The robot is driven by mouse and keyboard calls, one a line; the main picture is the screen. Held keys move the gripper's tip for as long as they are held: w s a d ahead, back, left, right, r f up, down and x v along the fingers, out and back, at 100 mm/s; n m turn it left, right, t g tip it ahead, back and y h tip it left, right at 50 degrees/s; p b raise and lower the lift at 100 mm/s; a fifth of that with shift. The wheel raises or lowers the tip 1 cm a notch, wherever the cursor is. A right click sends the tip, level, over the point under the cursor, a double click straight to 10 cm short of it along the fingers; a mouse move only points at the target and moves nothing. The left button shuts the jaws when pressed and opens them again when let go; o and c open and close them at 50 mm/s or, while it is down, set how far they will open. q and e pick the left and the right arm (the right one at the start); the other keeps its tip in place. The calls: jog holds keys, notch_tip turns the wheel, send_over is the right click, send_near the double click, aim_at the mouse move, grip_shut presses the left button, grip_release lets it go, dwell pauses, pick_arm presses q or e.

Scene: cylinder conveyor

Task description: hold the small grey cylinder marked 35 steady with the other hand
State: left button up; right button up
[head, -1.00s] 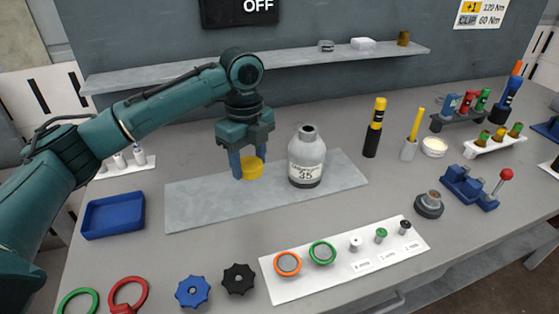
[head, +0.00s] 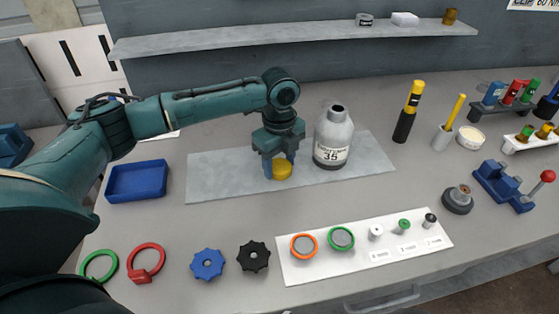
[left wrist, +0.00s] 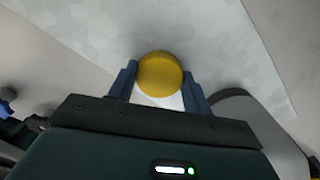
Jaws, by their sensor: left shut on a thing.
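The small grey cylinder marked 35 (head: 333,140) stands upright on a pale grey plate (head: 220,178) in the head view. It has a narrow neck with a dark top opening. My left gripper (head: 280,166) is just left of it, pointing down, shut on a yellow cap (head: 283,171) low over the plate. In the left wrist view the round yellow cap (left wrist: 160,74) sits between the two blue fingers. A grey rounded shape at lower right there is partly hidden by the gripper. My right gripper is not in view.
A blue tray (head: 137,181) lies to the left. A white strip (head: 365,268) with rings and small pegs lies in front. Blue and black knobs (head: 254,257) lie beside it. A black-and-yellow tool (head: 407,112) stands right of the cylinder. A shelf (head: 290,38) runs behind.

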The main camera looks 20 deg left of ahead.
aim_at(280, 165)
pick_arm(q)
jog(key=shift+f, duration=0.1)
jog(key=o, duration=1.1)
notch_tip(280, 165, up, 12)
jog(key=shift+r, duration=0.15)
